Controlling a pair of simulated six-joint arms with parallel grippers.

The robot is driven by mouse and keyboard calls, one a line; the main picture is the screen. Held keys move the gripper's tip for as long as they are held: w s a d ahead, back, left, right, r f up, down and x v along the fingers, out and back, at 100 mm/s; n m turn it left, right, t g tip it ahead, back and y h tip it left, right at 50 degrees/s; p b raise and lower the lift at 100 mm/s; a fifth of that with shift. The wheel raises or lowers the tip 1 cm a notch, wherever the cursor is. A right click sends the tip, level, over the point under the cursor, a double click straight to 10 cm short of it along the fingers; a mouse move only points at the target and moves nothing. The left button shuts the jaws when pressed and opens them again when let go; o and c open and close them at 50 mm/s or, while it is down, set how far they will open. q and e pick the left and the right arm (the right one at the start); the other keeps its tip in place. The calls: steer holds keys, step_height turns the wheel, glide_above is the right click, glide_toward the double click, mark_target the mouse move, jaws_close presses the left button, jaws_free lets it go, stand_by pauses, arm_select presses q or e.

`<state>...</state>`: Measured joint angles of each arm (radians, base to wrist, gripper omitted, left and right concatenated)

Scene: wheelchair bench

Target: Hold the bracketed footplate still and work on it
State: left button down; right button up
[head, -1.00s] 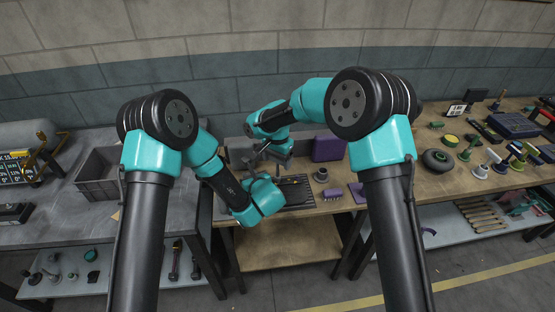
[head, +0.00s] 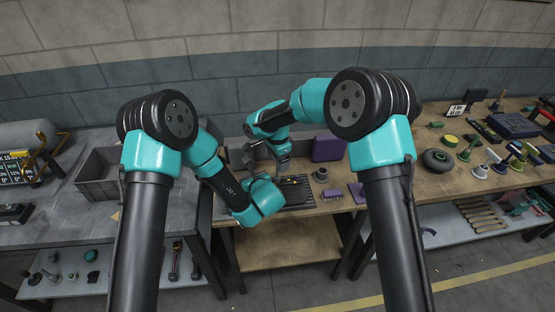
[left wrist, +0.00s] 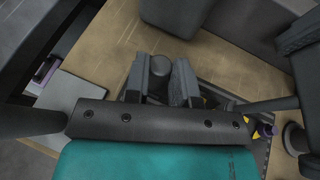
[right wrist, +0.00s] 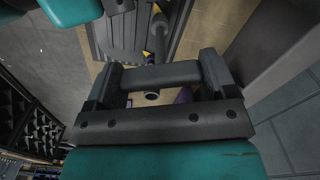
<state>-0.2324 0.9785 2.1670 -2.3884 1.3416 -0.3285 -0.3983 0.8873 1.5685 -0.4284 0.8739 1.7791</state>
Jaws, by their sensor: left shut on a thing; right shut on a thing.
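In the head view my left gripper (head: 266,180) and right gripper (head: 284,172) are close together over the bench, largely hidden by my arms. In the left wrist view the left gripper (left wrist: 170,85) is closed around a dark rounded piece (left wrist: 172,55), which may be part of the bracketed footplate. In the right wrist view the right gripper (right wrist: 160,85) is shut across a dark grey bar (right wrist: 160,76). A dark tube with yellow marks (right wrist: 158,35) runs beyond that bar. The footplate as a whole is not clearly visible.
A dark ribbed mat (head: 296,200) lies on the wooden bench. A purple panel (head: 328,149), a dark cup (head: 321,175) and a purple brush-like block (head: 333,195) stand right of the grippers. A grey crate (head: 98,172) sits on the left bench.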

arm_select(q)
steer(key=shift+d, duration=0.1)
arm_select(e)
steer(key=m, duration=0.3)
stand_by(0.4)
steer(key=shift+m, duration=0.3)
steer(key=shift+m, duration=1.9)
steer(key=shift+n, duration=0.7)
